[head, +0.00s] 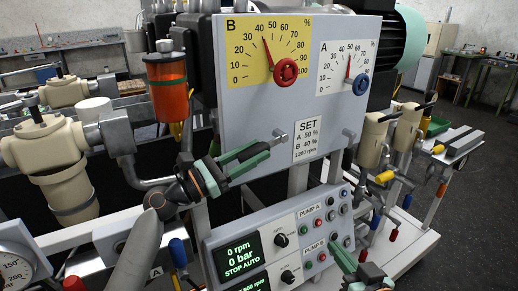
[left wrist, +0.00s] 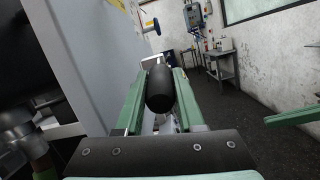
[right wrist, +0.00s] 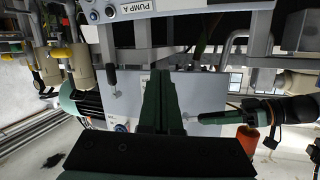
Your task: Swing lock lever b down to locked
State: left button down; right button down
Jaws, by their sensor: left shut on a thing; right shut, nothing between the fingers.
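Lock lever b (head: 279,137) is on the grey panel below the yellow B dial. Its bright metal end shows in the head view, and it reaches left toward my left gripper (head: 250,157). In the left wrist view its black grip (left wrist: 160,88) lies between the green fingers of my left gripper (left wrist: 160,108), which is shut on it. The fingers hide part of the lever in the head view. My right gripper (head: 345,262) is shut and empty, low by the pump buttons. Its closed fingers also show in the right wrist view (right wrist: 160,100).
The red handwheel (head: 286,71) and blue handwheel (head: 361,84) stick out from the panel above. A second metal lever (head: 348,135) is to the right, past the SET label (head: 307,141). The control box (head: 270,245) is below. An orange cylinder (head: 168,90) stands left.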

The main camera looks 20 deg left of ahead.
jog(key=a+r+n+y, duration=0.3)
jog(key=a+r, duration=0.3)
jog(key=r, duration=0.6)
notch_tip(320, 180, up, 10)
jog(key=n+g+y, duration=0.2)
jog(key=n, duration=0.3)
send_over(259, 150)
jog(key=s+d, duration=0.1)
jog(key=s, duration=0.3)
jog(key=f, duration=0.1)
jog(key=w+f, duration=0.1)
jog(key=shift+w+f, duration=0.15)
jog(key=shift+f, duration=0.15)
jog(key=shift+w+f, duration=0.15)
jog(key=shift+f, duration=0.35)
